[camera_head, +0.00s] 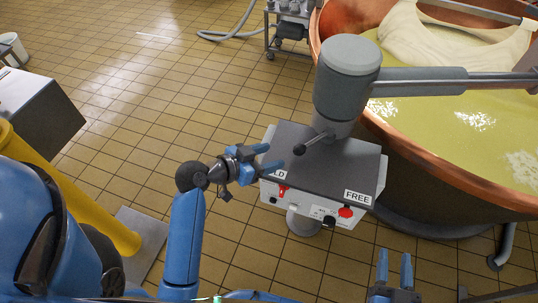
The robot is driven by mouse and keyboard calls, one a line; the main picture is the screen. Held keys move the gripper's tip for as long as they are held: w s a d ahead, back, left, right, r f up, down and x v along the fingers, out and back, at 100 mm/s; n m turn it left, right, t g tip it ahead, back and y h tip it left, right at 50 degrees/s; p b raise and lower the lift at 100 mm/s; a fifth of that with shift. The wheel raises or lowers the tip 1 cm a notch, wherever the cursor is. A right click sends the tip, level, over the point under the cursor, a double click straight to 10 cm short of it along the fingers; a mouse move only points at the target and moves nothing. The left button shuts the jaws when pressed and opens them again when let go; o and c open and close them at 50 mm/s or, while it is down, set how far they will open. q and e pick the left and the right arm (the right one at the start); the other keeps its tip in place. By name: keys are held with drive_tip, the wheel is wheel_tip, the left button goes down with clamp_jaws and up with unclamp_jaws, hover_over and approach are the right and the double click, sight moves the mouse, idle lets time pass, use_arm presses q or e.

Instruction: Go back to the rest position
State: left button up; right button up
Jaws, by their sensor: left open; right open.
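My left gripper (270,158) is open, its two blue fingers pointing right at the left edge of a control box. Nothing shows between the fingers. My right gripper (395,268) is open and empty at the bottom of the view, its fingers pointing up, below and right of the box. The control box (345,165) has a dark top, a light front with a red knob (346,212), a red switch (282,191) and a "FREE" label (358,197). A lever with a black ball (299,149) stands out over the top. The left label is partly hidden by my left gripper.
A copper vat (440,165) of yellowish liquid fills the right. A grey cylinder (345,85) with a horizontal arm (420,80) rises behind the box. A yellow post (75,190) and a grey cabinet (40,115) stand left. Tiled floor (170,80) between is mostly clear.

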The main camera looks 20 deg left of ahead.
idle(0.3)
use_arm(q)
drive_tip(key=shift+w+a+r+n, duration=0.15)
drive_tip(key=shift+w+r+n, duration=0.1)
drive_tip(key=shift+n, duration=0.15)
drive_tip(key=a+r+n+t+y, duration=0.3)
drive_tip(key=a+n+t+y, duration=0.5)
drive_tip(key=a, duration=0.2)
drive_tip(key=s+f, duration=0.3)
drive_tip(key=s, duration=0.6)
drive_tip(key=s+f+y, duration=0.1)
drive_tip(key=s+f, duration=0.2)
drive_tip(key=s, duration=0.7)
drive_tip(key=shift+d+m, duration=0.4)
drive_tip(key=shift+s, duration=0.1)
